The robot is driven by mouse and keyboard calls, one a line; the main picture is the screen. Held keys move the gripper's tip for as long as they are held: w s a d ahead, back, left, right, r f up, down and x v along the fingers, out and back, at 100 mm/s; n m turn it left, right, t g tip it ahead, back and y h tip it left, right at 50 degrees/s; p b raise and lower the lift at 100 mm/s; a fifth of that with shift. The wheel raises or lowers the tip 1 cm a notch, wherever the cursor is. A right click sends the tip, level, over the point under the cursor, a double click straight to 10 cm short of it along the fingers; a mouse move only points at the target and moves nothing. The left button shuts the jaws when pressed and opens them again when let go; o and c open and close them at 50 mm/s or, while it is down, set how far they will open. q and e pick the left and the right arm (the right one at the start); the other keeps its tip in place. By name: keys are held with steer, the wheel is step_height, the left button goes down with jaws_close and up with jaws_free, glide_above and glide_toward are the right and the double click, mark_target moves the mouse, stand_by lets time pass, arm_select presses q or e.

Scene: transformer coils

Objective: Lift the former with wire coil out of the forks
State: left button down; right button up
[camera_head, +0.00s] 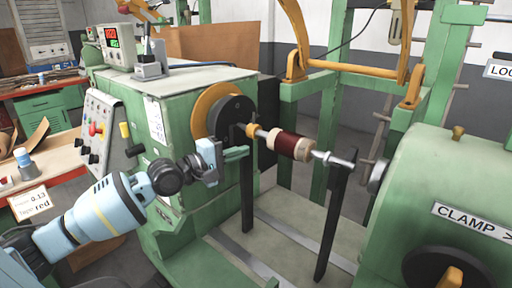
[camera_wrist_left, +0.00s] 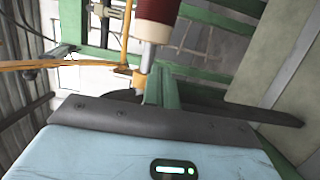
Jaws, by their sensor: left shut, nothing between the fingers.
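The former with wire coil (camera_head: 290,146) is a dark red winding between pale ends on a metal shaft. It lies across two upright black forks, the near-left fork (camera_head: 247,190) and the right fork (camera_head: 333,215). My left gripper (camera_head: 238,153) is shut and empty, with its green fingers just left of and slightly below the coil, close to the left fork. In the left wrist view the coil (camera_wrist_left: 157,10) and its shaft (camera_wrist_left: 147,58) show beyond my closed fingers (camera_wrist_left: 162,88), apart from the coil body. My right gripper is out of view.
The winding machine's black and orange faceplate (camera_head: 217,112) stands behind the left shaft end. A green housing marked CLAMP (camera_head: 440,190) stands at the right. An orange frame (camera_head: 340,66) is behind. Open space lies above the coil.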

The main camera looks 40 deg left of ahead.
mark_target(267, 145)
arm_select(q)
steer(key=shift+x, duration=2.7)
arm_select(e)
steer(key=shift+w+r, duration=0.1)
arm_select(q)
steer(key=shift+s+d+r+p, duration=0.1)
steer(key=shift+d+r+p, duration=0.2)
steer(key=shift+d+p, duration=0.75)
steer(key=shift+a+f, duration=0.15)
steer(key=shift+f, duration=0.2)
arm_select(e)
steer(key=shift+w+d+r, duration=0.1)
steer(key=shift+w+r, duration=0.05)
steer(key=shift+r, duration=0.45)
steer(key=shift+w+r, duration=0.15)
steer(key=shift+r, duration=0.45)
arm_select(q)
steer(key=shift+s, duration=0.1)
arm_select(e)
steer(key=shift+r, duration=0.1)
